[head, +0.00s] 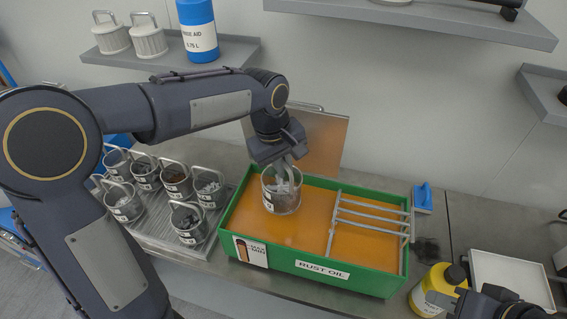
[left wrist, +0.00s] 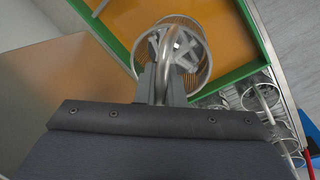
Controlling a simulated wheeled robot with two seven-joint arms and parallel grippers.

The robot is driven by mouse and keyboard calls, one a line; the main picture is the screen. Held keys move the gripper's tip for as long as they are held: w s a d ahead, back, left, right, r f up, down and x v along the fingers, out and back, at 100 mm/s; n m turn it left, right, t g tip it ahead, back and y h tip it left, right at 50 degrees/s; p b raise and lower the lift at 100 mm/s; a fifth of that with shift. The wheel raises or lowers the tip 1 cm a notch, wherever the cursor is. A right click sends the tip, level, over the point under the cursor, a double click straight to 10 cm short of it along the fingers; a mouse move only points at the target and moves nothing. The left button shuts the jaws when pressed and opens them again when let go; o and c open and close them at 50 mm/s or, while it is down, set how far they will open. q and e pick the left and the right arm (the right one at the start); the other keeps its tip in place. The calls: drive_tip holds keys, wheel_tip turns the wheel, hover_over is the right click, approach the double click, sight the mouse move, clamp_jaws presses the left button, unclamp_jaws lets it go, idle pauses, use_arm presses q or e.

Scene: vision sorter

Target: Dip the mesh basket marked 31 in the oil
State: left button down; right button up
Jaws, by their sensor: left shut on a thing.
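My left gripper (head: 284,163) is shut on the handle of a round mesh basket (head: 284,199), upright over the left part of the oil tank. The basket holds grey metal parts and has a white label whose number I cannot read for certain. In the left wrist view the gripper (left wrist: 161,82) pinches the hoop handle of the basket (left wrist: 198,62). The green tank (head: 310,271), labelled RUST OIL, holds orange oil (head: 312,230). I cannot tell whether the basket's bottom touches the oil. My right gripper (head: 490,300) is partly seen at the bottom right; its fingers are unclear.
Several other mesh baskets (head: 187,221) stand on a ribbed tray (head: 160,236) left of the tank. A metal rack (head: 370,213) lies across the tank's right part. A yellow bottle (head: 432,288) and a white tray (head: 510,280) are at the right. A raised lid (head: 318,140) stands behind.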

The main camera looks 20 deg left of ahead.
use_arm(q)
drive_tip(key=shift+f+b, duration=2.3)
drive_tip(key=shift+f, duration=0.75)
drive_tip(key=shift+f+b, duration=1.5)
drive_tip(key=shift+f, duration=0.6)
idle(1.5)
